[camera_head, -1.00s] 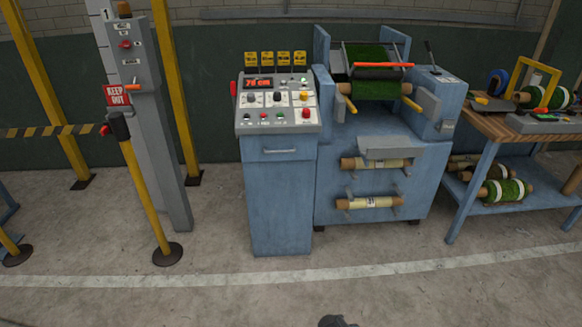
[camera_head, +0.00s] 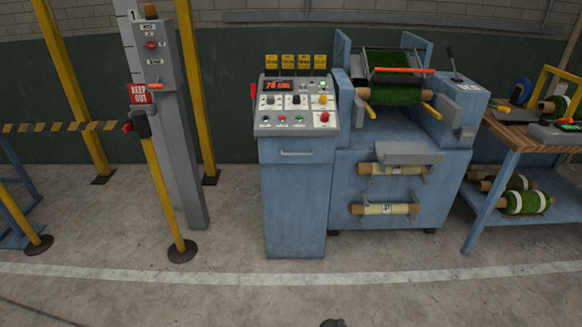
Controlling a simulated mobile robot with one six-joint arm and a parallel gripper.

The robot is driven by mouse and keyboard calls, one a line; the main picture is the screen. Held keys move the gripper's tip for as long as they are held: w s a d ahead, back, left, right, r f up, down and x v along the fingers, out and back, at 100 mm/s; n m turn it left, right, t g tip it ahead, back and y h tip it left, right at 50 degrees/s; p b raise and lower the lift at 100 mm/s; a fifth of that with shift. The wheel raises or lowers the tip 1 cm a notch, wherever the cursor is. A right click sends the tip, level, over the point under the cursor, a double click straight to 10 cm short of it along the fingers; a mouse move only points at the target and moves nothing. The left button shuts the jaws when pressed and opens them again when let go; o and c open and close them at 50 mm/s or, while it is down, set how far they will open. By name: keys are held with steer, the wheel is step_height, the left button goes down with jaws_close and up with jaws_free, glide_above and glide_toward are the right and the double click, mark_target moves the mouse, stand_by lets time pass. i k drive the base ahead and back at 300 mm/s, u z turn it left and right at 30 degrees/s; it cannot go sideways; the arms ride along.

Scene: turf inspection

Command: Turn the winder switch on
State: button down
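The grey control panel (camera_head: 297,128) tops a blue cabinet (camera_head: 293,205) near the middle of the view. It has a red digital display (camera_head: 280,86), a row of knobs including a black knob (camera_head: 296,100) and a yellow one (camera_head: 322,99), and a lower row with small buttons and a large red button (camera_head: 324,117). Labels are too small to read, so I cannot tell which control is the winder switch or its position. The winding machine (camera_head: 400,140) with a green turf roll (camera_head: 394,94) stands right of the cabinet. My gripper's fingers are not visible.
A grey post with a switch box (camera_head: 155,62), a KEEP OUT sign (camera_head: 140,94) and a yellow barrier post (camera_head: 164,195) stand left. A wooden-topped bench (camera_head: 535,138) stands right.

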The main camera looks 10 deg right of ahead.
mark_target(325, 118)
steer(key=i, duration=0.9)
steer(key=z, duration=0.05)
